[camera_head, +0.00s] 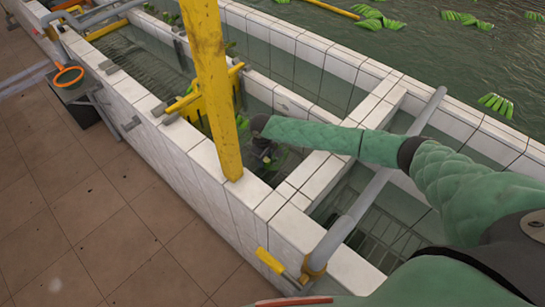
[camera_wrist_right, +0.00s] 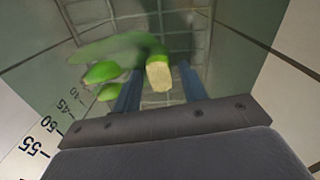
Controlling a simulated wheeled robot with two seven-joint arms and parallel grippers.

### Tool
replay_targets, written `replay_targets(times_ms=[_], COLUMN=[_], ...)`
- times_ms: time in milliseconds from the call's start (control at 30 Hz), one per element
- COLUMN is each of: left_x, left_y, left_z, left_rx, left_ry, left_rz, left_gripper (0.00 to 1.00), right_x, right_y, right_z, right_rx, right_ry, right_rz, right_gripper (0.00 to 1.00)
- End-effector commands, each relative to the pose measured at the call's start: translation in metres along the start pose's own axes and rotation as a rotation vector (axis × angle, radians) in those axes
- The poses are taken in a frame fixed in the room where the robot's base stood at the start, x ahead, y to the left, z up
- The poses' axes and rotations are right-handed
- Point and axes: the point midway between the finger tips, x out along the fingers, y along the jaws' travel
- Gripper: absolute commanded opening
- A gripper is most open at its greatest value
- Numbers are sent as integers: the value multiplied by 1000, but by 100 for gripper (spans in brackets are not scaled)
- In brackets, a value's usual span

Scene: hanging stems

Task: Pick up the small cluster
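The small cluster of green bananas (camera_wrist_right: 104,72) shows in the right wrist view, with a pale cut crown (camera_wrist_right: 158,76) facing the camera. My right gripper (camera_wrist_right: 160,82) has its two blue-grey fingers apart, one on each side of the crown; gaps show on both sides. Part of the cluster extends left beyond the left finger. In the head view my right gripper (camera_head: 264,154) is low inside a tank compartment, small and dark, with bits of green beside it. My left gripper is not in view.
White tiled tank walls (camera_head: 300,172) enclose the compartment. A yellow post (camera_head: 210,85) and yellow bracket (camera_head: 194,104) stand close left of the gripper. A grey pipe (camera_head: 372,190) crosses at right. Depth marks (camera_wrist_right: 48,124) line the wall. More green bunches (camera_head: 496,104) float in the far water.

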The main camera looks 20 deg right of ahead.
Motion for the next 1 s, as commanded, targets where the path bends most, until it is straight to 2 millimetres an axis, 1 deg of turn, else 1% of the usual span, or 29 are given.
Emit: replay_targets(times_ms=[33,200,467,667,767,867,1000], left_x=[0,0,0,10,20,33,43], left_y=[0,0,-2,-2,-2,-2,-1], left_z=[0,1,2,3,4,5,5], left_rx=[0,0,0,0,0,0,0], left_ry=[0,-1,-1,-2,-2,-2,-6], left_rz=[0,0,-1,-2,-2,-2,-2], left_gripper=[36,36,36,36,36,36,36], right_x=[0,0,-1,-8,-19,-34,-51], right_y=[0,0,0,1,2,2,-14], right_z=[0,0,0,0,-1,-1,18], right_rx=[0,0,0,0,0,-1,-3], right_ry=[0,0,1,2,4,4,3], right_rz=[0,0,0,1,1,1,0], right_gripper=[32,0,0,0,0,0,0])
